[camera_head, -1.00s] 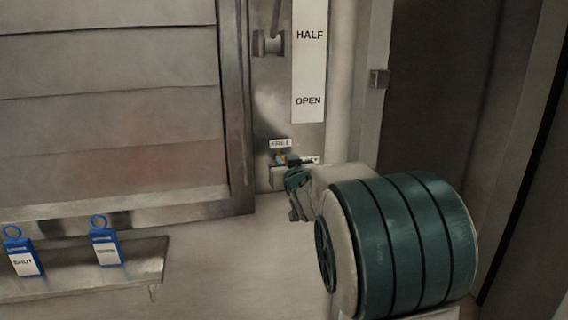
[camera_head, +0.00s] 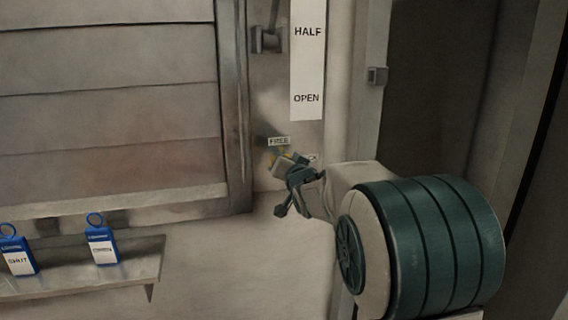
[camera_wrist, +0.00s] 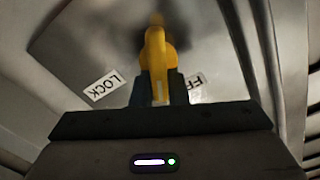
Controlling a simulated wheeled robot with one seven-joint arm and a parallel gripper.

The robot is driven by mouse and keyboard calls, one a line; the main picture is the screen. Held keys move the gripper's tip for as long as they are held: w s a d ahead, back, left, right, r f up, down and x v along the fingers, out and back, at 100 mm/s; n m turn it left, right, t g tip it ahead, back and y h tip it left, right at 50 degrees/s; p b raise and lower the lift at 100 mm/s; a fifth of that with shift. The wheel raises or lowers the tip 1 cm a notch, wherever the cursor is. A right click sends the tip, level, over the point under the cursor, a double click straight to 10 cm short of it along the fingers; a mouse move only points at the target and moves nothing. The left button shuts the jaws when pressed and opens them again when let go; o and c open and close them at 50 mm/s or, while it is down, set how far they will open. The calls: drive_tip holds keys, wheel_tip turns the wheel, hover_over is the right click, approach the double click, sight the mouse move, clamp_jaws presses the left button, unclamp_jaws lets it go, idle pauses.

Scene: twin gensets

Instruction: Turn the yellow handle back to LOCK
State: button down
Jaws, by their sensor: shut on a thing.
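The yellow handle (camera_wrist: 157,50) stands in the middle of the wrist view, and its lower end is between my gripper's fingers. My gripper (camera_wrist: 157,88) is shut on it. The LOCK label (camera_wrist: 103,86) is to the left of the handle, and the FREE label (camera_wrist: 197,84) is to the right, partly hidden by a finger. In the head view my gripper (camera_head: 284,168) is at the plate below the FREE label (camera_head: 279,141) and hides most of the handle. Only part of the other label (camera_head: 312,157) shows there.
A white strip (camera_head: 308,60) reading HALF and OPEN runs above the handle. A slatted panel (camera_head: 110,110) fills the left side.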

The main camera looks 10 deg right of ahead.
drive_tip(key=m, duration=0.6)
drive_tip(key=shift+d+f+p, duration=0.35)
drive_tip(key=m, duration=0.4)
drive_tip(key=m+p, duration=0.1)
drive_tip(key=m, duration=0.1)
drive_tip(key=shift+f, duration=0.4)
drive_tip(key=shift+m, duration=0.3)
drive_tip(key=c, duration=1.4)
unclamp_jaws()
drive_tip(key=shift+c, duration=0.2)
drive_tip(key=shift+d, duration=0.1)
